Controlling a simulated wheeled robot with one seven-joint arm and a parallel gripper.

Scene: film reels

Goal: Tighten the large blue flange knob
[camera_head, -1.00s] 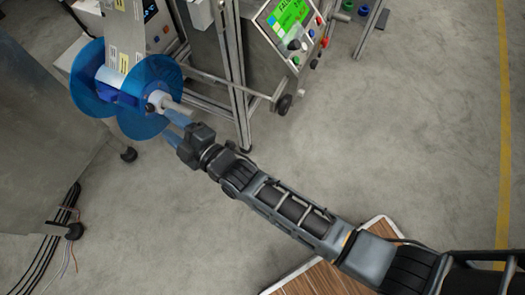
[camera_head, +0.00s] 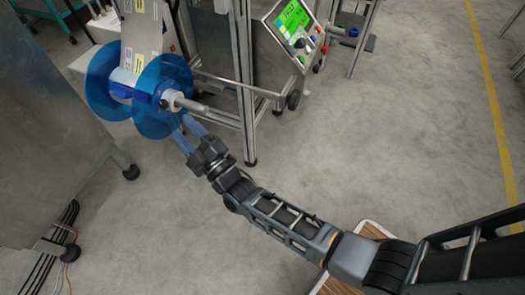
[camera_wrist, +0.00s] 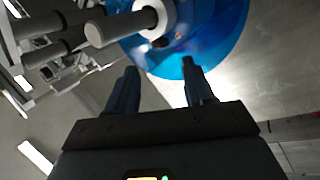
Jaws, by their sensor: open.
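The blue reel has two translucent blue flange discs; the near disc (camera_head: 158,118) faces my gripper. A white hub sits at its centre with a grey shaft (camera_head: 190,105) sticking out to the right. A small dark knob (camera_head: 164,103) shows at the hub; I see no clearly blue knob. In the wrist view the near disc (camera_wrist: 215,38) fills the upper right, and a small dark knob (camera_wrist: 160,42) shows below the white hub (camera_wrist: 178,14). My gripper (camera_head: 189,127) is open and empty, just below the disc. Its two fingers (camera_wrist: 159,68) point up toward the disc, with the knob beyond the gap.
The shaft end (camera_wrist: 95,33) and dark rods lie at the upper left of the wrist view. A metal machine frame with a handrail (camera_head: 235,84) and a green screen (camera_head: 292,17) stands right of the reel. A grey cabinet (camera_head: 45,130) is at left. Floor between is clear.

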